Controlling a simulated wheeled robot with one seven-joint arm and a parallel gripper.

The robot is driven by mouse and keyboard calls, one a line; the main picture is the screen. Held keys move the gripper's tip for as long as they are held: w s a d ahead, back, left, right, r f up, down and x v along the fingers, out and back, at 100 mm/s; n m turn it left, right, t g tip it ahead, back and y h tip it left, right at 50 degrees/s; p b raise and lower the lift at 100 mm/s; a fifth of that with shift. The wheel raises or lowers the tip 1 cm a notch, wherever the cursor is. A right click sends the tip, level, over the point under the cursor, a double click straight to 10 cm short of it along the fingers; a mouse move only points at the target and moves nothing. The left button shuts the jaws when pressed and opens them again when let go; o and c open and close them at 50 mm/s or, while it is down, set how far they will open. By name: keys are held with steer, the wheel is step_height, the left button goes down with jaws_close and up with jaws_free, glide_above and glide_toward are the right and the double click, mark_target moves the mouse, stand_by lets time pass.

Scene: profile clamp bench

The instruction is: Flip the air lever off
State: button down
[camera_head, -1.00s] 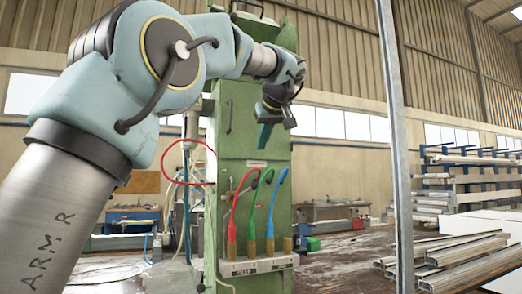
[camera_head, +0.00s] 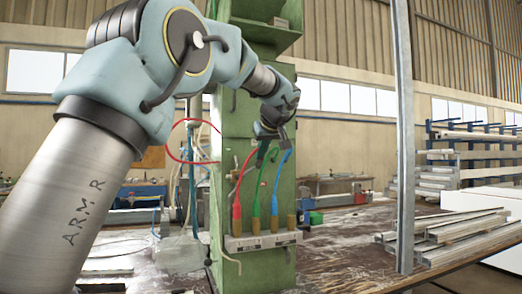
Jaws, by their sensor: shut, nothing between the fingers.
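A green upright cabinet (camera_head: 230,135) stands in the middle. On its lower front are a red (camera_head: 237,207), a green (camera_head: 275,202) and a blue (camera_head: 274,205) curved line, each rising from a low fitting. I cannot pick out the air lever for certain or read its position; the labels are too small. My gripper (camera_head: 262,158) is shut and empty, pointing down in front of the cabinet. Its fingertips appear near the upper ends of the red and green lines and partly cover that area. I cannot tell whether they touch anything.
A white labelled ledge (camera_head: 262,240) juts out below the coloured lines. A red hose loop (camera_head: 190,121) hangs left of the cabinet. A grey metal post (camera_head: 404,150) stands to the right, with metal profiles (camera_head: 460,230) lying beyond it.

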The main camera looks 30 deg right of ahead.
steer(key=shift+d, duration=0.1)
steer(key=shift+d+f+y, duration=0.15)
steer(key=shift+y, duration=0.15)
steer(key=shift+d+f+m, duration=0.1)
steer(key=shift+f+m, duration=0.05)
steer(key=shift+m, duration=0.15)
steer(key=shift+s+d+f+m+t+y+p, duration=0.15)
steer(key=shift+d+f+m+y+p, duration=0.25)
steer(key=shift+f+y, duration=0.2)
steer(key=shift+d+f+m+t+y+p, duration=0.1)
steer(key=shift+d+f+m+y+p, duration=0.3)
steer(key=shift+f+y, duration=0.2)
steer(key=shift+s+d+f+m+t+y+p, duration=0.15)
steer(key=shift+d+f+m+y+p, duration=0.25)
steer(key=shift+f+y, duration=0.2)
steer(key=shift+w, duration=0.1)
